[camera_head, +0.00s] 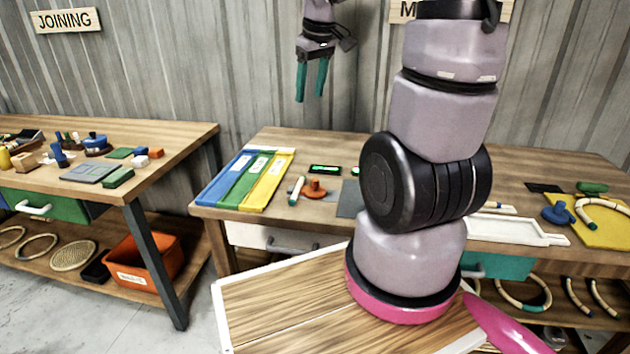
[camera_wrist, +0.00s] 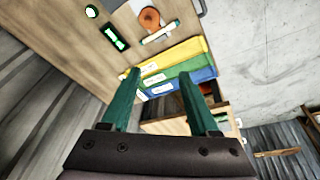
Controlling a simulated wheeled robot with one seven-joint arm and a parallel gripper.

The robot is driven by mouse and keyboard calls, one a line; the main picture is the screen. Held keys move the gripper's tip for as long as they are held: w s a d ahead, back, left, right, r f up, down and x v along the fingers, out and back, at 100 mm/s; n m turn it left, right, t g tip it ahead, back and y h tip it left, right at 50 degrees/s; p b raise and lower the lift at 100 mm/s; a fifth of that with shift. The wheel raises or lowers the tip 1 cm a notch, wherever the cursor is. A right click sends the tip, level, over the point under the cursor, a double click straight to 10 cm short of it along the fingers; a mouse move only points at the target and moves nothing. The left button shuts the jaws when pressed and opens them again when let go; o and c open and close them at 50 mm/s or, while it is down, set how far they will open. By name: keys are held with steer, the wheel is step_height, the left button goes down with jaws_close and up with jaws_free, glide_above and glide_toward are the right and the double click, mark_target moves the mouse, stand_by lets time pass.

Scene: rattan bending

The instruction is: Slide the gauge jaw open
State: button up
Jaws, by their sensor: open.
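My gripper (camera_head: 310,84) is open and empty, with two green fingers pointing down. It hangs high above the middle table in the head view; its fingers also frame the wrist view (camera_wrist: 160,74). The gauge seems to be the small group on the table: an orange round part (camera_head: 316,188) and a pale rod with green ends (camera_head: 297,190) beside it. In the wrist view the orange part (camera_wrist: 150,18) and the rod (camera_wrist: 160,32) lie beyond the fingertips, apart from them. A dark display with green digits (camera_head: 325,169) sits behind. I cannot tell how far the jaw is open.
Blue, green and yellow strips (camera_head: 246,180) lie at the table's left end. My arm hides the table's middle. A white tray (camera_head: 515,230) and a yellow mat (camera_head: 607,234) with a blue knob lie at right. The joining table (camera_head: 185,150) stands at left.

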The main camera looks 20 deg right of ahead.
steer(key=w+d+f+n+g, duration=0.25)
steer(key=w+f+n, duration=0.2)
steer(key=f, duration=0.65)
steer(key=n, duration=0.3)
glide_above(315, 179)
step_height(315, 179, down, 8)
steer(key=shift+g, duration=0.35)
step_height(315, 179, down, 11)
jaws_close()
